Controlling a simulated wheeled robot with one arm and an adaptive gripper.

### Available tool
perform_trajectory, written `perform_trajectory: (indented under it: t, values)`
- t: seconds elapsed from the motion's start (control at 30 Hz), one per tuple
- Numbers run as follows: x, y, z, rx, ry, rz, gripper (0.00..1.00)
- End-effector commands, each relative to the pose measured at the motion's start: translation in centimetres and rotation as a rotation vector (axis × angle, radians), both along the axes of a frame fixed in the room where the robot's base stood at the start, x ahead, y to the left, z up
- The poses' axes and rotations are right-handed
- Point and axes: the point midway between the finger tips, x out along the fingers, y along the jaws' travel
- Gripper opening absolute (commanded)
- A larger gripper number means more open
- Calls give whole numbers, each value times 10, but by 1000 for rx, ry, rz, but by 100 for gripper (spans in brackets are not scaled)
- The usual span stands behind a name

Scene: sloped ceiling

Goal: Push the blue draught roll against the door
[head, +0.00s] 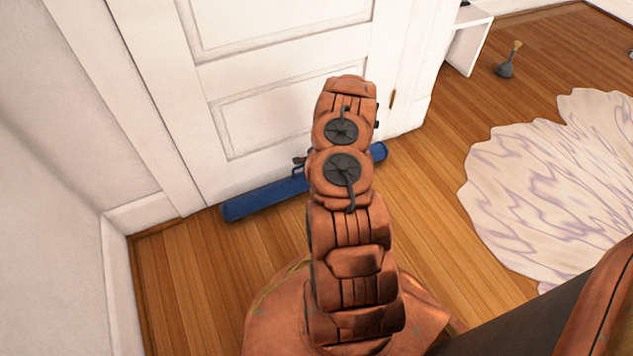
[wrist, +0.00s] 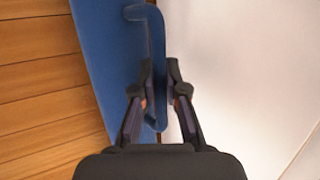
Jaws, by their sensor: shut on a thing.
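The blue draught roll (head: 262,196) lies on the wooden floor along the foot of the white door (head: 275,115) in the head view. Its middle is hidden behind my arm. In the wrist view the roll (wrist: 98,62) runs along the left of the picture, with a blue handle (wrist: 157,30) at its side. My gripper (wrist: 160,92) is shut on that handle, one finger on each side of it. In the head view my gripper is mostly hidden behind my arm. Whether the roll touches the door along its whole length cannot be told.
A white wall (head: 50,150) stands close on the left. A pale wavy rug (head: 550,185) lies on the floor at right. A plunger-like object (head: 509,62) and a white shelf unit (head: 468,38) are at the back right. Bare floor (head: 430,190) lies between my arm and the rug.

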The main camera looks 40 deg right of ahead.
Motion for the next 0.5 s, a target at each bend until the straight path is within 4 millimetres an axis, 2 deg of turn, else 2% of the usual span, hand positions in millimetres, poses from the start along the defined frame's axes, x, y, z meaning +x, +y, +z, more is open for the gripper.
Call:
perform_trajectory:
  t: [0.5]
  values:
    - [13, 0, 1, -1, -3, -7, 0]
